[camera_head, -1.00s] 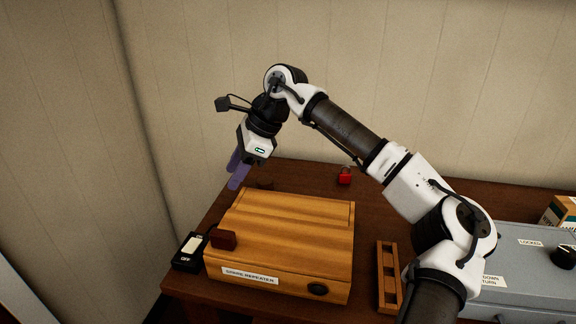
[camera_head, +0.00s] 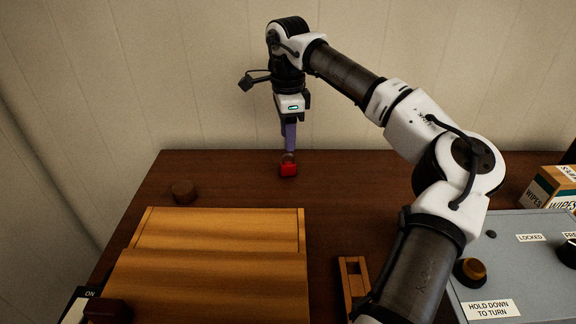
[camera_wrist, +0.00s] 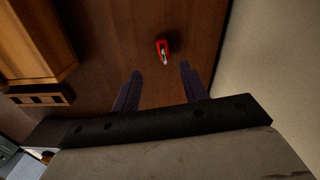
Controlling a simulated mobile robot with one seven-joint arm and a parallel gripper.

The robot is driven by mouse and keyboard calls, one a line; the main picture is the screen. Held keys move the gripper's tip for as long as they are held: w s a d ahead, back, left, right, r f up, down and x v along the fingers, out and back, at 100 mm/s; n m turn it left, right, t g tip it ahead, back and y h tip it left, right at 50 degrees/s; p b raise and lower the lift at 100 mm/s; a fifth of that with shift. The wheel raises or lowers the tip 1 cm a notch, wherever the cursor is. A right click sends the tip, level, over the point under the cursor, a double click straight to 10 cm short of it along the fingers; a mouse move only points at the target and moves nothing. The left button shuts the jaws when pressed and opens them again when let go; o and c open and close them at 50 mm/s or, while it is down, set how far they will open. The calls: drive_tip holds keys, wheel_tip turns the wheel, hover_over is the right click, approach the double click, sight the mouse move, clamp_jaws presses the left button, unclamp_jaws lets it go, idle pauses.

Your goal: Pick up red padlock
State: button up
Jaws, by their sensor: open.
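The red padlock (camera_head: 288,170) stands on the brown table near its back edge, behind the wooden box. In the wrist view the padlock (camera_wrist: 162,50) lies ahead of the fingertips, roughly between the lines of the two fingers, with its metal shackle towards me. My gripper (camera_head: 289,148) points down just above and behind the padlock in the head view. In the wrist view my gripper (camera_wrist: 160,72) shows two purple fingers spread apart with nothing between them. The padlock's shackle is partly hidden by the fingers in the head view.
The wooden box (camera_head: 215,275) fills the front left. A slotted wooden block (camera_head: 354,280) and a grey control panel (camera_head: 515,265) stand to the right. A wipes carton (camera_head: 552,188) is at the far right. The wall is close behind.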

hover_over(289, 163)
drive_tip(key=f, duration=0.4)
drive_tip(key=shift+s+a+f, duration=0.15)
drive_tip(key=shift+s+f, duration=0.05)
drive_tip(key=shift+s, duration=0.15)
drive_tip(key=shift+w+f+p, duration=0.15)
drive_tip(key=shift+f+p, duration=0.25)
drive_tip(key=shift+f, duration=0.95)
drive_tip(key=shift+w+f+p, duration=0.15)
drive_tip(key=shift+f+p, duration=0.25)
drive_tip(key=shift+f, duration=0.9)
clamp_jaws()
